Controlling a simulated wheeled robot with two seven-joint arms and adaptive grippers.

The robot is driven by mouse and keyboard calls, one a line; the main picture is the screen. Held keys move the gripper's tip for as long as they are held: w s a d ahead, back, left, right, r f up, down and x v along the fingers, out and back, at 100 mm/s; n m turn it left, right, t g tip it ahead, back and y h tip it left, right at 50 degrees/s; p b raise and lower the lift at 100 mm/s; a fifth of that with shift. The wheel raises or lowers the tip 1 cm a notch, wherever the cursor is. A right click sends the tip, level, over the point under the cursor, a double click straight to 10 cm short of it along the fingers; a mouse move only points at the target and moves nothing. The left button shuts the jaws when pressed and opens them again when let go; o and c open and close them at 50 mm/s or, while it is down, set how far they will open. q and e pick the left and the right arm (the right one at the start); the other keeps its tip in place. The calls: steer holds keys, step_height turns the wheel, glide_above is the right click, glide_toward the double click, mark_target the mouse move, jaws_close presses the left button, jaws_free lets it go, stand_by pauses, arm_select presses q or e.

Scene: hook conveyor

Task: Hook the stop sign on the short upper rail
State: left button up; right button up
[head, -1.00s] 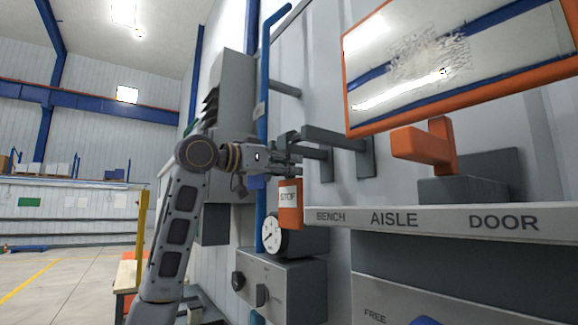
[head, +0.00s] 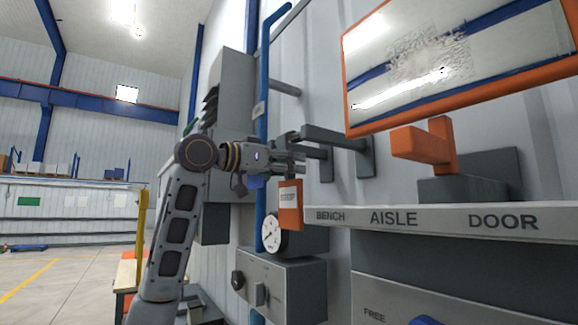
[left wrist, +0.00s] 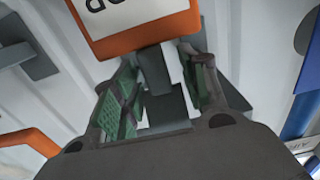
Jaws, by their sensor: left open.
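The stop sign (head: 290,207) is a small orange plate with a white label, hanging upright below my left gripper (head: 300,165). In the left wrist view the sign (left wrist: 135,40) lies just beyond the fingertips. A dark grey stem (left wrist: 155,75) above it stands between my two green-padded fingers, which are open and apart. Two dark grey rails stick out of the wall beside the gripper: an upper one (head: 335,138) and a lower one (head: 312,152). The gripper is close to the lower rail's end. I cannot tell whether the sign's hook rests on a rail.
An orange-framed mirror (head: 460,65) hangs at the upper right. An orange bracket (head: 430,147) stands on the labelled ledge (head: 440,220). A blue vertical pipe (head: 262,130) and a round gauge (head: 273,233) are behind and below the sign. A grey control box (head: 285,290) is lower.

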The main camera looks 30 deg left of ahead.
arm_select(q)
steer(key=v, duration=1.2)
stand_by(0.5)
